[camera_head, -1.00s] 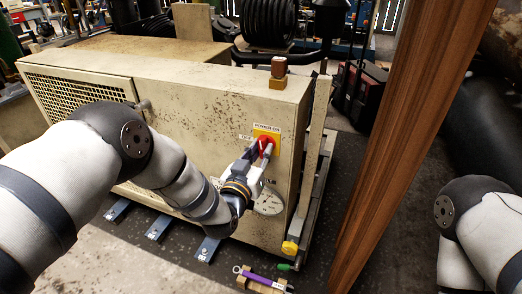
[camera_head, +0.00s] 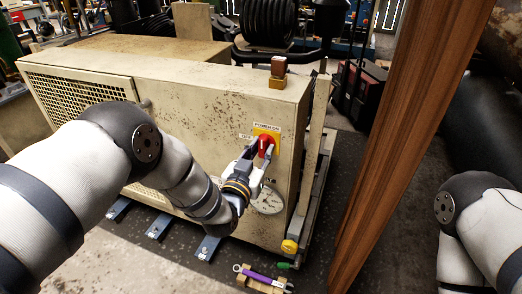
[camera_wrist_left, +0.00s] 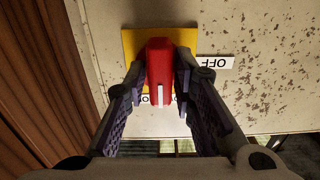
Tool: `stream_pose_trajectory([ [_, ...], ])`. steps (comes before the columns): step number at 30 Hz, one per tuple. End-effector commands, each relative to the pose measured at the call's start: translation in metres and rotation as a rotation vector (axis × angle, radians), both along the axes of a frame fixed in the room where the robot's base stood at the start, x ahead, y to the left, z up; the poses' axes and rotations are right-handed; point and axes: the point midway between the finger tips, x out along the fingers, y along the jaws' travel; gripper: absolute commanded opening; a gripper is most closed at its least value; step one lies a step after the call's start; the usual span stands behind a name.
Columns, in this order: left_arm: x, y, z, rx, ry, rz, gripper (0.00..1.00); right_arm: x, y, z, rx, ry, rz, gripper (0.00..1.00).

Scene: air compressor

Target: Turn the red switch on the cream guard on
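The red switch (camera_head: 265,145) sits on a yellow plate (camera_head: 275,133) on the front of the cream guard (camera_head: 200,115). The POWER ON label is above the plate and OFF is at its left. In the left wrist view the view is upside down; the red handle (camera_wrist_left: 160,70) stands in line with the POWER ON side, its white mark toward that label. My left gripper (camera_wrist_left: 160,85) has one finger on each side of the handle, with narrow gaps, and looks open. In the head view my left gripper (camera_head: 255,165) is just below and left of the switch. My right gripper is out of view.
A gauge (camera_head: 269,200) is just below the switch. A wooden post (camera_head: 400,130) stands to the right of the guard. A purple-handled tool (camera_head: 262,278) lies on a block on the floor. Blue-grey rails (camera_head: 207,248) stick out at the guard's foot.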

Motion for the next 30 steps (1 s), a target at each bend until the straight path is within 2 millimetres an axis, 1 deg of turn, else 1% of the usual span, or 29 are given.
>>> stream_pose_trajectory([
  [8, 0.0, 0.0, 0.0, -0.002, 0.0, 0.0, 0.38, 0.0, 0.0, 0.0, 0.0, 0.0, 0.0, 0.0],
  [11, -0.003, 0.001, 0.0, -0.002, 0.001, 0.0, 0.38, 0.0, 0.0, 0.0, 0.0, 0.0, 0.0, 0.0],
  [14, -0.02, 0.006, 0.0, -0.001, 0.003, 0.0, 0.38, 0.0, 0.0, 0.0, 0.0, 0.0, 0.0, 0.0],
  [18, -0.058, 0.017, -0.001, -0.001, 0.005, 0.001, 0.38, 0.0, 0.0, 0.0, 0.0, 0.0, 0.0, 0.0],
  [21, -0.083, 0.025, -0.001, -0.001, 0.004, 0.001, 0.38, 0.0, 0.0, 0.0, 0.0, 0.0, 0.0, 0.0],
  [24, -0.101, 0.03, 0.0, -0.002, 0.004, 0.0, 0.38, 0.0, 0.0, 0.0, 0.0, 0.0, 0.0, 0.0],
  [27, -0.112, 0.033, 0.0, -0.003, 0.002, 0.0, 0.38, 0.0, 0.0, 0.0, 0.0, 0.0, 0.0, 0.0],
  [30, -0.116, 0.034, 0.0, -0.002, 0.001, 0.0, 0.38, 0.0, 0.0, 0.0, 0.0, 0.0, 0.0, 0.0],
])
